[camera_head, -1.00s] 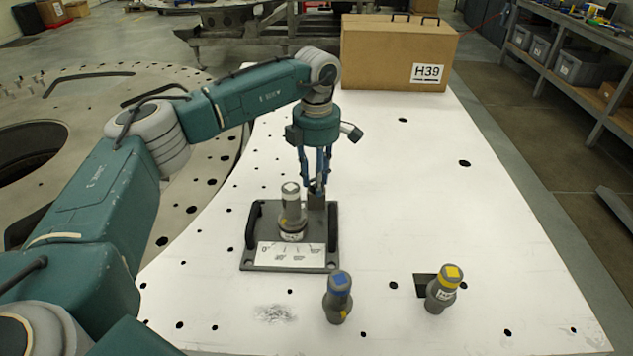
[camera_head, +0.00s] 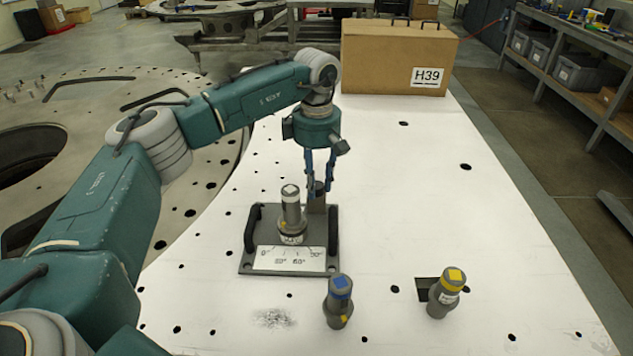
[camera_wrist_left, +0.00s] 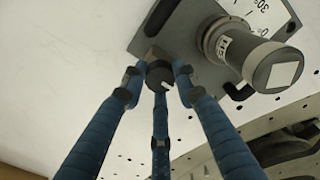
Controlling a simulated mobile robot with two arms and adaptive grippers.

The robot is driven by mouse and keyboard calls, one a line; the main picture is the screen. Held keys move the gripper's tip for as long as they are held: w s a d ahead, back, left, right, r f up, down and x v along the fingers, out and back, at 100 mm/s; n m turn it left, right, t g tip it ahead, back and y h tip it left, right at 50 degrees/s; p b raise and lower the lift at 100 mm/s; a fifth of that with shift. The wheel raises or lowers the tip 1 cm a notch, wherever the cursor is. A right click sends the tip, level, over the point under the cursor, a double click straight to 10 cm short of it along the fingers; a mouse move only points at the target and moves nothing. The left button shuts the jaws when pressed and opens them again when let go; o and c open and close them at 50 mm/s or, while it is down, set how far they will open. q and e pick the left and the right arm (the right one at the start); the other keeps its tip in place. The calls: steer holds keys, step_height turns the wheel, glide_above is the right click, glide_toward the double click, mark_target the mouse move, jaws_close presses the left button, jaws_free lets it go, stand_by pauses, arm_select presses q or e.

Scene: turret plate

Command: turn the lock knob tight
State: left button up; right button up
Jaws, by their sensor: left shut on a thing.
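The lock knob (camera_wrist_left: 158,75) is a small dark knob with a white mark, on a post at the back right of a grey fixture plate (camera_head: 290,269). My left gripper (camera_head: 318,186) points down at it, its blue fingers closed around the knob; the left wrist view shows the fingers (camera_wrist_left: 158,85) on it from several sides. In the head view the fingers partly hide the knob. A grey cylinder with a white-marked top (camera_head: 290,207) stands upright in the fixture, beside the knob, behind a white scale label (camera_head: 289,259). My right gripper does not show.
A blue-topped cylinder (camera_head: 339,305) and a yellow-topped cylinder (camera_head: 445,293) stand on the white table (camera_head: 420,190) in front. Black handles (camera_head: 252,228) flank the fixture. A cardboard box (camera_head: 385,60) marked H39 stands at the back. The table's right side is mostly clear.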

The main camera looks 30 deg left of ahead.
mark_target(317, 185)
arm_select(q)
steer(key=shift+w+r, duration=0.1)
steer(key=shift+r, duration=0.1)
steer(key=o, duration=1.1)
steer(key=shift+f, duration=0.1)
steer(key=shift+o, duration=0.2)
step_height(317, 185, up, 12)
